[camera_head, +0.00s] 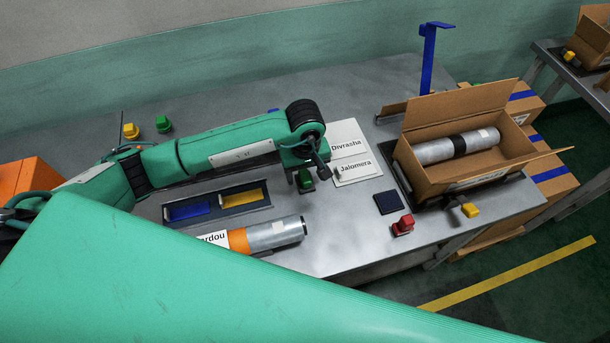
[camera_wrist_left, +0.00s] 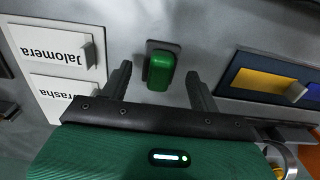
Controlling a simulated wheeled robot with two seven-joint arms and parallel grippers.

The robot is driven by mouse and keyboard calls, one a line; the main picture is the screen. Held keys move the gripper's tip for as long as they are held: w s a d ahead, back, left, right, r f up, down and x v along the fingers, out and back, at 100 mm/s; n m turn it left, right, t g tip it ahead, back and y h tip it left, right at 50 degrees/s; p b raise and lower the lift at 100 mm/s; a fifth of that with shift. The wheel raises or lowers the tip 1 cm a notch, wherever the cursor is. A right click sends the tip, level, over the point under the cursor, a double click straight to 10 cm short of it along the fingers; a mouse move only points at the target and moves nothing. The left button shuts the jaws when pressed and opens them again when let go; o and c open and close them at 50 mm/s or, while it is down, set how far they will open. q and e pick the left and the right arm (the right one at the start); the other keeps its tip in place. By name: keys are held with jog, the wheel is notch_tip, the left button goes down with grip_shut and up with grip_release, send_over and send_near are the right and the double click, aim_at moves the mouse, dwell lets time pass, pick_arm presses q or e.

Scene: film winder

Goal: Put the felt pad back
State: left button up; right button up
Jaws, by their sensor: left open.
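I cannot tell for certain which thing is the felt pad. A green block (camera_head: 305,181) sits on the grey bench beside the white labelled cards. In the left wrist view the green block (camera_wrist_left: 160,70) has rounded edges and stands on a small dark square base. My left gripper (camera_head: 318,167) is open, pointing down near the block. In the left wrist view its two fingers lie on either side of the block's near end, with gaps at both sides. A flat dark navy square (camera_head: 388,203) lies farther right. My right gripper is not in view.
A tray (camera_head: 218,212) with blue and yellow compartments and a silver roll (camera_head: 275,235) lie in front. Cards (camera_head: 357,168) read "Divrasha" and "Jalomera". An open carton (camera_head: 445,110) holds another roll. A red block (camera_head: 403,225) sits near the bench edge. A blue post (camera_head: 428,60) stands behind.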

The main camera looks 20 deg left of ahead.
aim_at(305, 176)
pick_arm(q)
notch_tip(305, 176, up, 10)
jog(key=b, duration=0.2)
jog(key=shift+r, duration=0.15)
dwell(0.4)
